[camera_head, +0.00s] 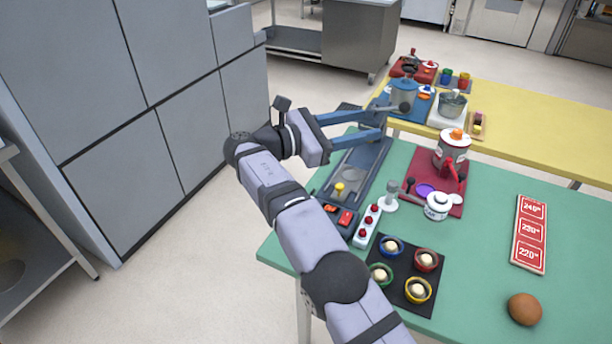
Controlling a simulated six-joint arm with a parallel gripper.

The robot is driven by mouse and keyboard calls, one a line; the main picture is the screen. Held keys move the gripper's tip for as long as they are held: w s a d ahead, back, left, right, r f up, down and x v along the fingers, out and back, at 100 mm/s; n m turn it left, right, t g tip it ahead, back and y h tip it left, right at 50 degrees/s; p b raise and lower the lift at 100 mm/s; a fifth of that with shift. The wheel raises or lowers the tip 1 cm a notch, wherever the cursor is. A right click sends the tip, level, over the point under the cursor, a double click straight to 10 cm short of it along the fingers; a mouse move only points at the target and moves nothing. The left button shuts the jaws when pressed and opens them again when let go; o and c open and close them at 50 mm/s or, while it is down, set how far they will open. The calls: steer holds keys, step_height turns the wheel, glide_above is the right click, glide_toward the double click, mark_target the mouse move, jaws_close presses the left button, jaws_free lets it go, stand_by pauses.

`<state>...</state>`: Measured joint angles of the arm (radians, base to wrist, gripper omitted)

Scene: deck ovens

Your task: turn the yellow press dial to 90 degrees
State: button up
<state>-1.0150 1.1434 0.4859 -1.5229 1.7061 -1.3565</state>
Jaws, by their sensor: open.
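The yellow dial (339,187) is a small yellow knob on a long dark blue-grey machine (372,163), which looks like the press, at the left edge of the green table. The dial's angle is too small to read. My arm and gripper hide part of the machine's far left side.
A grey stamp-like piece (390,196), a white pot (438,206) and a red-and-white grinder (452,150) stand to the right. A black tray (398,268) holds several bowls.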

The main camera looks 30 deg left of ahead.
steer(key=w+d+r+g+y+p, duration=0.1)
steer(key=w+d+r+g+p, duration=0.25)
steer(key=d+r+p, duration=0.45)
steer(key=s+a+f+m+g+y, duration=0.3)
steer(key=s+f+m+y, duration=0.15)
steer(key=f, duration=0.65)
steer(key=s+a+f+m+g+y, duration=0.3)
steer(key=s+a+f+y, duration=0.15)
steer(key=f, duration=0.65)
steer(key=s+a+f+m+y, duration=0.1)
steer(key=a+m+y, duration=0.3)
steer(key=a+m, duration=0.4)
steer(key=m, duration=0.3)
steer(key=shift+s+a+f, duration=0.2)
steer(key=shift+s+a, duration=0.05)
steer(key=shift+a, duration=0.15)
steer(key=shift+f+m+p, duration=0.1)
steer(key=shift+m+p, duration=0.15)
steer(key=shift+p, duration=0.05)
steer(key=shift+p+x, duration=1.25)
steer(key=shift+x, duration=2.3)
